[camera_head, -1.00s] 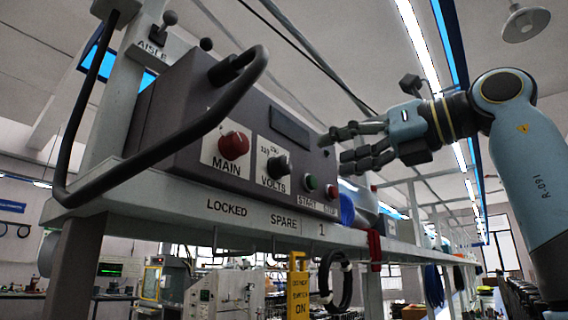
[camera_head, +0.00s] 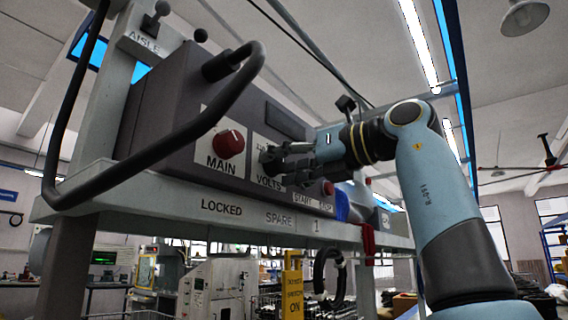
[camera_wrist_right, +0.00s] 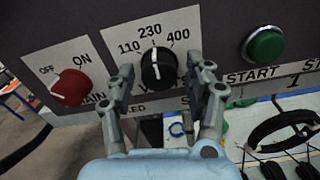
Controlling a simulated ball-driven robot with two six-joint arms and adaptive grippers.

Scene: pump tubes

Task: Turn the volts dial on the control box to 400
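The control box (camera_head: 160,112) is a dark grey housing on a pale shelf. Its black volts dial (camera_wrist_right: 158,70) has a white pointer mark that stands near 230, between 110 on the left and 400 on the right. My right gripper (camera_wrist_right: 167,72) is open at the dial, one finger on its left and one on its right; whether they touch it I cannot tell. In the head view the right gripper (camera_head: 275,164) covers most of the dial. My left gripper is not in view.
The red MAIN knob (camera_wrist_right: 70,88) is left of the dial, its white mark toward OFF. The green START button (camera_wrist_right: 264,46) is to the right. Cables (camera_wrist_right: 285,135) hang below at the right.

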